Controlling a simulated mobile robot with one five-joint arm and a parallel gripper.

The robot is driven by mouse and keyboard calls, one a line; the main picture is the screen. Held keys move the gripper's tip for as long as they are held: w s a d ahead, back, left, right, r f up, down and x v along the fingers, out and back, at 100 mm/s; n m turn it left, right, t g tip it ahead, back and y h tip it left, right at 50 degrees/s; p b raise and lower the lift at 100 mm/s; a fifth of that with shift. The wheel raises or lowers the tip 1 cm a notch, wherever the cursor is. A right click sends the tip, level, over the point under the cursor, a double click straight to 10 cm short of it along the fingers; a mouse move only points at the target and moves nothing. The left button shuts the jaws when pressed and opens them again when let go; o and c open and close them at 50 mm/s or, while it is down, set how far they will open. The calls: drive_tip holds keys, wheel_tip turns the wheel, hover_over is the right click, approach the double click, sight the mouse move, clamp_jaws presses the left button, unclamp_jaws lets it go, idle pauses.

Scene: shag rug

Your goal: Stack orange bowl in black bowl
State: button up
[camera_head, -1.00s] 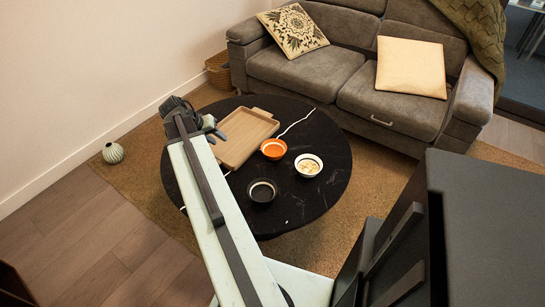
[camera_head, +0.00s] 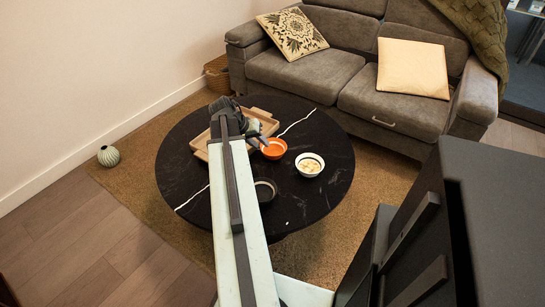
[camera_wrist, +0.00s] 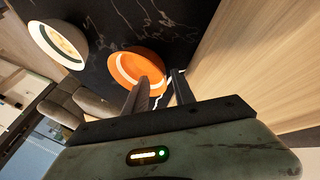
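The orange bowl (camera_head: 274,149) sits on the dark round table, right of the tray; it also shows in the wrist view (camera_wrist: 126,63). The black bowl (camera_head: 270,188) sits nearer on the table, partly hidden behind my arm, and I cannot see it in the wrist view. My gripper (camera_wrist: 160,74) is open, with a gap between its two fingers. In the wrist view one finger overlaps the orange bowl's near side and the other is just right of its rim. I cannot tell whether they touch it.
A white bowl with pale contents (camera_head: 309,165) stands right of the orange bowl. A wooden tray (camera_head: 201,148) lies behind my gripper. The round table (camera_head: 325,195) is clear at its right side. A grey sofa (camera_head: 300,75) stands behind it.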

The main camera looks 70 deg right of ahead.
sight(273, 151)
drive_tip(key=b+x, duration=0.1)
drive_tip(key=x, duration=0.1)
drive_tip(key=shift+s+f, duration=0.1)
drive_tip(key=shift+f, duration=0.15)
drive_tip(key=shift+r, duration=0.15)
drive_tip(key=shift+c, duration=0.3)
clamp_jaws()
idle(0.7)
